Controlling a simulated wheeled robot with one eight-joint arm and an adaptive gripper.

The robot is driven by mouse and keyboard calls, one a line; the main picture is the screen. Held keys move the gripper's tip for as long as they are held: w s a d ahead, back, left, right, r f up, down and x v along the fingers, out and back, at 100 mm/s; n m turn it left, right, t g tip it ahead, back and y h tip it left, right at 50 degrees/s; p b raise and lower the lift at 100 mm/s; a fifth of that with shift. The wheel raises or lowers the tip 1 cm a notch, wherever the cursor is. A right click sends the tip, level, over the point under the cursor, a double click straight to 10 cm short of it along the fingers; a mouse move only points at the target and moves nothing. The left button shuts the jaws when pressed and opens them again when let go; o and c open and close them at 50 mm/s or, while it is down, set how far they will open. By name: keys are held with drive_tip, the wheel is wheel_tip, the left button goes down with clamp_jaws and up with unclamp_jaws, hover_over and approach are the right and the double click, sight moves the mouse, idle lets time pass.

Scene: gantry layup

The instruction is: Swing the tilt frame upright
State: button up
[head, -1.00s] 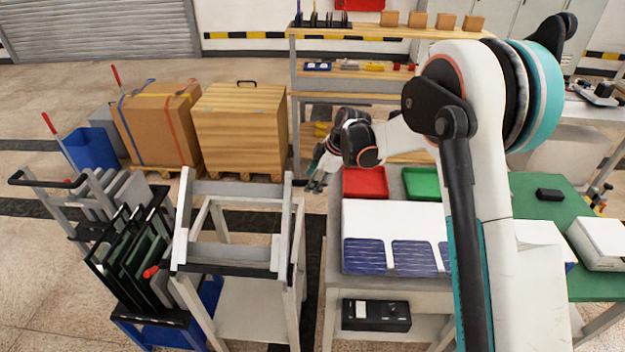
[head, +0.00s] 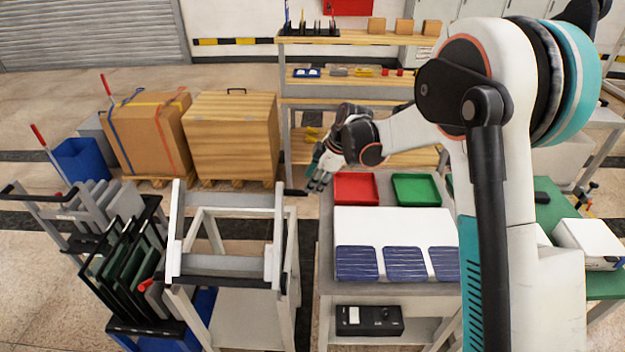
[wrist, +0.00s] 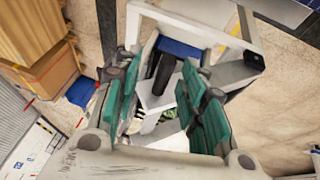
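The tilt frame (head: 228,200) is a grey rectangular frame on a pale stand (head: 246,310), left of the middle in the head view. It looks leaned back rather than upright, but its exact angle is hard to tell. A short black handle (head: 294,192) sticks out from its right side. My gripper (head: 317,181) hangs just right of and slightly above this handle, apart from it. In the wrist view my gripper's teal fingers (wrist: 163,100) are spread. A dark bar (wrist: 160,77), seemingly the handle, shows in line between them, with nothing visibly clamped.
A rack of dark panels (head: 125,255) stands close left of the stand. To the right, a table (head: 327,245) holds a red tray (head: 356,189), a green tray (head: 416,189) and blue cells (head: 403,264). Boxes (head: 232,140) and shelving (head: 350,39) stand behind.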

drive_tip(key=v, duration=0.1)
drive_tip(key=p+v, duration=0.1)
drive_tip(key=v, duration=0.1)
drive_tip(key=shift+s+r, duration=0.15)
drive_tip(key=shift+s, duration=0.2)
idle(0.4)
